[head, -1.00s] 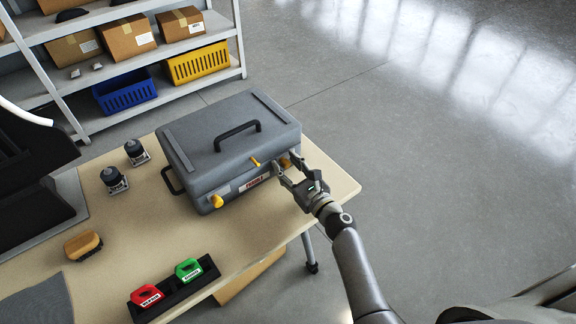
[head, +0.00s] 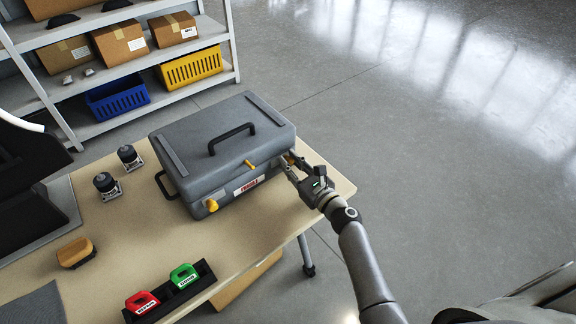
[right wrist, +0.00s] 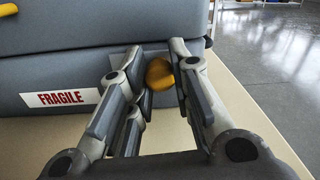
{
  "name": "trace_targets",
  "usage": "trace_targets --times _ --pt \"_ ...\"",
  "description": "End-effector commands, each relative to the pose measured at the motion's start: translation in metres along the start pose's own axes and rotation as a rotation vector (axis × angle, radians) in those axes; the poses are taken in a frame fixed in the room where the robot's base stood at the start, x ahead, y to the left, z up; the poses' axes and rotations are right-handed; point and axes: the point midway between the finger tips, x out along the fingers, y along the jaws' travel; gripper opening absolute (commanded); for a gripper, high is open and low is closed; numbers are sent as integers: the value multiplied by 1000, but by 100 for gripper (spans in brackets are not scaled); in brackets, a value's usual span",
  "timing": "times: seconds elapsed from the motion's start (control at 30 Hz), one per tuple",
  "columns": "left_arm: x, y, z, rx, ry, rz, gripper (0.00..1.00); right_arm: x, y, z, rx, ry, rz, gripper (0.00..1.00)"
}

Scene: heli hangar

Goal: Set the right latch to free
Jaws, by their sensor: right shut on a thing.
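A grey case (head: 221,148) stands closed on the table, with a black handle on its lid. Its right latch (head: 291,158) is a yellow-orange knob at the front right corner, mostly hidden by my fingers in the head view. In the right wrist view the right latch (right wrist: 159,74) shows between the fingertips. My right gripper (head: 287,166) is shut on this latch. A yellow left latch (head: 211,205) is at the front left corner, and a small yellow lever (head: 250,164) is at the front middle. My left gripper is not in view.
The table (head: 240,245) carries a red and a green block (head: 184,276) in a black holder, an orange-tan brush-like object (head: 75,252) and two dark-topped devices (head: 106,185). A shelf (head: 150,98) with boxes and bins stands behind. Floor to the right is clear.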

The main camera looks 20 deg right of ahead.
Motion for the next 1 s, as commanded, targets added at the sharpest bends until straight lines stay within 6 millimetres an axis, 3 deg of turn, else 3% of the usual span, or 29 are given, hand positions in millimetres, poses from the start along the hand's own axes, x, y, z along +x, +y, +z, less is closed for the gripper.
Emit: trace_targets --times 0.03,0.07,0.23,0.67,1.0 --pt "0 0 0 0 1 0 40 0 -4 0 -3 1 -10 0" --pt "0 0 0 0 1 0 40 0 -4 0 -3 1 -10 23" --pt "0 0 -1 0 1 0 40 0 -4 1 -3 1 -9 44" --pt "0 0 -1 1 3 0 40 -7 -2 0 -2 1 -6 44" --pt "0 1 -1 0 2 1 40 -66 -2 -1 -2 3 -7 44"
